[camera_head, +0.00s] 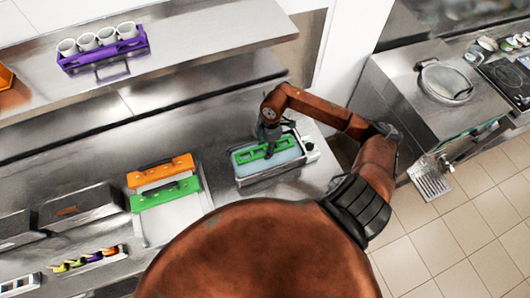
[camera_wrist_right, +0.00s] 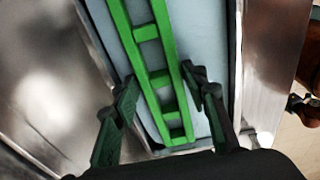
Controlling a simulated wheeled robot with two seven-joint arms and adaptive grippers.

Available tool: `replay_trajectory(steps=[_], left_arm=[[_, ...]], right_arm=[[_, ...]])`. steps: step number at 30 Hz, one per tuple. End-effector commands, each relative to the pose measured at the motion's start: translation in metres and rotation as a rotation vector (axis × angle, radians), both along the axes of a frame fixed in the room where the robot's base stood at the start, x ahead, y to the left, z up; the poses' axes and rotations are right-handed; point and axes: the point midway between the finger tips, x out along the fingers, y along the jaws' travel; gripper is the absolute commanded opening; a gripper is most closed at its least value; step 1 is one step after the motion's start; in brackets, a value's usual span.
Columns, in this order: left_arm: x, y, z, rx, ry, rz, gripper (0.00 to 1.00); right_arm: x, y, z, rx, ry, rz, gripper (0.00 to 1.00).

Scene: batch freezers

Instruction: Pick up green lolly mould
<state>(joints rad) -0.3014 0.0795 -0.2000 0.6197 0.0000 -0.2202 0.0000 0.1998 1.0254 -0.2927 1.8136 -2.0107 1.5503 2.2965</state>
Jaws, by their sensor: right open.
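A green lolly mould (camera_head: 248,155), a long frame with cross bars, sits in a metal bath (camera_head: 262,178) of pale blue liquid on the counter. It also shows in the right wrist view (camera_wrist_right: 147,32), running from the top toward the lower middle. My right gripper (camera_head: 267,143) is over this mould. In the wrist view my right gripper (camera_wrist_right: 158,80) is open, one finger on each side of the mould, with no clear contact. Another green mould (camera_head: 165,194) lies on a tray left of the bath, below an orange mould (camera_head: 160,171). My left gripper is out of view.
A shelf above the counter holds a purple rack (camera_head: 103,54) with several white cups. Metal containers (camera_head: 80,208) and a rack of small colourful items (camera_head: 88,259) are at the left. A steel unit with a round lid (camera_head: 445,82) stands at the right.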

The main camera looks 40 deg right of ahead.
Motion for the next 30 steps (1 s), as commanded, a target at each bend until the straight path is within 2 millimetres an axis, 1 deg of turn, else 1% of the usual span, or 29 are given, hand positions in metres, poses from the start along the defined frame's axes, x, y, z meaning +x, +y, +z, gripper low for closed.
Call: replay_trajectory(steps=[1,4,11,14,27,30], left_arm=[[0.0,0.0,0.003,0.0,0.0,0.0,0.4],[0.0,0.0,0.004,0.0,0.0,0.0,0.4],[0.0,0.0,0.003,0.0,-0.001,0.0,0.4],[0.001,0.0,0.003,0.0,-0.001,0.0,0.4],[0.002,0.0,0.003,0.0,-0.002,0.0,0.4],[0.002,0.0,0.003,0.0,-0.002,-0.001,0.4]], right_arm=[[0.0,0.001,-0.006,0.002,0.002,-0.001,0.41],[0.0,0.001,-0.014,0.0,0.0,-0.001,0.41],[0.0,0.0,-0.017,-0.001,-0.001,-0.001,0.41],[-0.001,0.0,-0.017,-0.001,-0.001,-0.001,0.35],[0.0,0.0,-0.016,-0.001,-0.001,-0.001,0.05],[0.0,0.001,-0.016,-0.001,-0.002,-0.001,0.04]])
